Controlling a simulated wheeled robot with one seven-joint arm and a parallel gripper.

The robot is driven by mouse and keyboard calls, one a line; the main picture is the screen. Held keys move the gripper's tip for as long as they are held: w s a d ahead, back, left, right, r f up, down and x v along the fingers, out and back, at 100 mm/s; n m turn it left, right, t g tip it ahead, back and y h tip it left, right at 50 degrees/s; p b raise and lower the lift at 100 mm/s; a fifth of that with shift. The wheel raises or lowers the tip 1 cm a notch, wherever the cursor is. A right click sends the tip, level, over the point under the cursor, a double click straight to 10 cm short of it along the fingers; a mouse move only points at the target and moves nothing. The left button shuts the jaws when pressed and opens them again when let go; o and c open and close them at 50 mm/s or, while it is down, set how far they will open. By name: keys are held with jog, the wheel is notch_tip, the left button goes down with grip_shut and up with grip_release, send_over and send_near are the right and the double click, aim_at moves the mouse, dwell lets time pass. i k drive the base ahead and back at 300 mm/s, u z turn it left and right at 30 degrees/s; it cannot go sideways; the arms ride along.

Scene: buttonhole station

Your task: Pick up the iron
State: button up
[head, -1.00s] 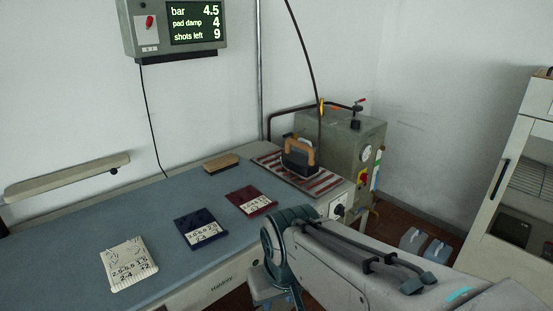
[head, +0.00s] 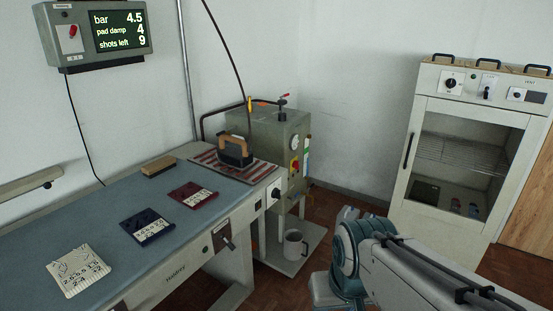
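The iron (head: 235,153) stands on a red-and-white striped rest (head: 258,172) at the far right end of the blue pressing table. It is dark with a tan handle, and a dark hose rises from near it. My arm reaches in from the lower right, well to the right of the iron and apart from it. My gripper (head: 347,214) seems to show only in small part beyond the arm's teal joint, so its fingers cannot be made out.
A green boiler (head: 268,138) stands behind the iron. Garment pieces (head: 148,226) and a wooden block (head: 158,166) lie on the table (head: 105,200). A mug (head: 294,244) stands on a low shelf. A white cabinet (head: 402,205) is at right, with open floor before it.

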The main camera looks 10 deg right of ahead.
aim_at(238, 159)
jog(key=z, duration=0.85)
jog(key=i, duration=1.95)
jog(key=u, duration=1.15)
jog(key=i, duration=0.85)
jog(key=u, duration=1)
